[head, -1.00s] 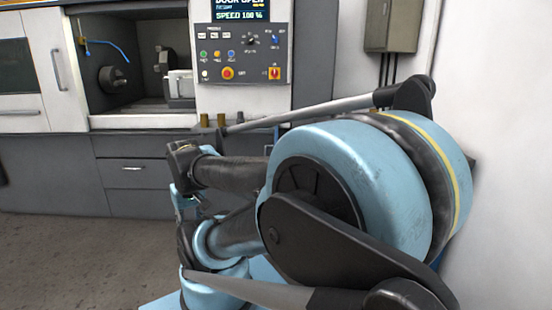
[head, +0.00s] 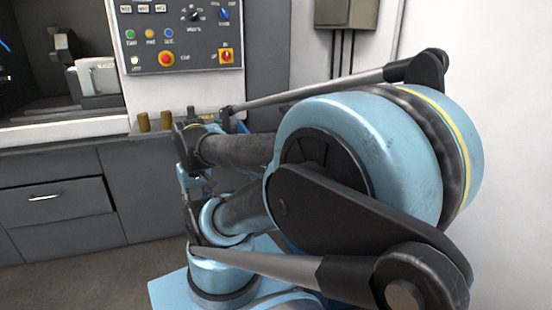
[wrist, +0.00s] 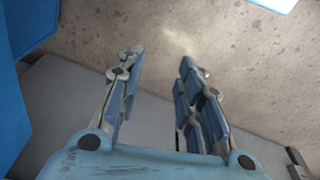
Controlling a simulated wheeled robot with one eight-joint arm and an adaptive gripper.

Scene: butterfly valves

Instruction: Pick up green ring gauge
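I cannot make out a green ring gauge in either view. My gripper (wrist: 160,58) shows in the wrist view with its two blue-padded fingers apart and nothing between them. Beyond the fingers are a speckled grey-brown floor and a grey surface. In the head view my blue and black arm is folded in front and covers the right part of the counter, so anything behind it is hidden.
A machine with a control panel (head: 180,35) stands ahead, its bay open at the left. Small brown cylinders (head: 143,122) stand on the counter edge below the panel. Grey drawers (head: 55,196) are beneath. A white wall (head: 500,110) is close on the right. Floor shows at lower left.

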